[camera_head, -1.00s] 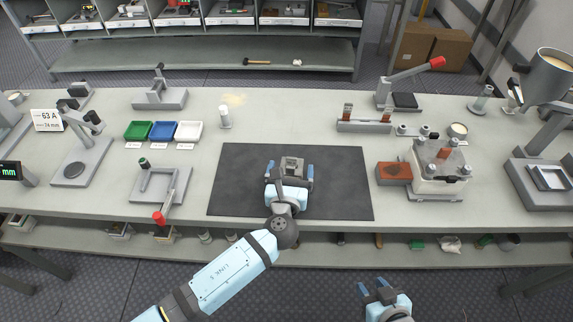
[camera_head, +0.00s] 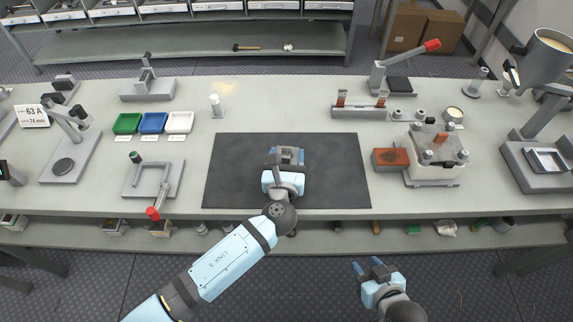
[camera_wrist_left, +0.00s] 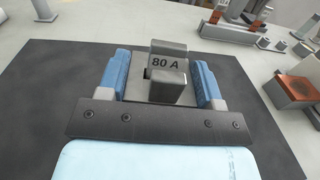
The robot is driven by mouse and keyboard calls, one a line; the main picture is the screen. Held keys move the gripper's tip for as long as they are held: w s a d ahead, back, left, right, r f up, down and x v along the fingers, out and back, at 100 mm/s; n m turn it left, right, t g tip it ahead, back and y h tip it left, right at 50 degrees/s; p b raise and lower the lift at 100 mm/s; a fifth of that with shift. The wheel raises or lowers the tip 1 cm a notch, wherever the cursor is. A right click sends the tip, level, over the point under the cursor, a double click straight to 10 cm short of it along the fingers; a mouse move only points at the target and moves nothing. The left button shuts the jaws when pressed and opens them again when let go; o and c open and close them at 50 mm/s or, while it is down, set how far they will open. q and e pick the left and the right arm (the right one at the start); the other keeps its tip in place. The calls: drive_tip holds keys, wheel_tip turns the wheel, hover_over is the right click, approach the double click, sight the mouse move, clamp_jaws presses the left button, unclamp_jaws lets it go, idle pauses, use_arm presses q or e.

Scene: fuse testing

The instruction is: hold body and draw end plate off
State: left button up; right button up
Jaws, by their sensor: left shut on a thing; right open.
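The fuse body is a grey block marked "80 A" that shows in the left wrist view (camera_wrist_left: 168,73). It sits over the dark mat (camera_head: 335,175). My left gripper (camera_head: 285,160) is shut on the body; its blue fingers lie along both sides in the left wrist view (camera_wrist_left: 162,80). A metal piece stands up behind the label; I cannot tell which part is the end plate. In the head view my gripper hides most of the body. My right gripper (camera_head: 368,270) is open and empty, in front of the bench edge.
Green (camera_head: 127,123), blue (camera_head: 153,122) and white (camera_head: 180,122) trays lie at the left. A lever fixture (camera_head: 152,180) stands left of the mat. A brick-coloured block (camera_head: 391,160) and a clamped fixture (camera_head: 437,155) stand to its right. The mat is otherwise clear.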

idle(0.3)
use_arm(q)
drive_tip(key=o, duration=1.2)
drive_tip(key=shift+o, duration=0.2)
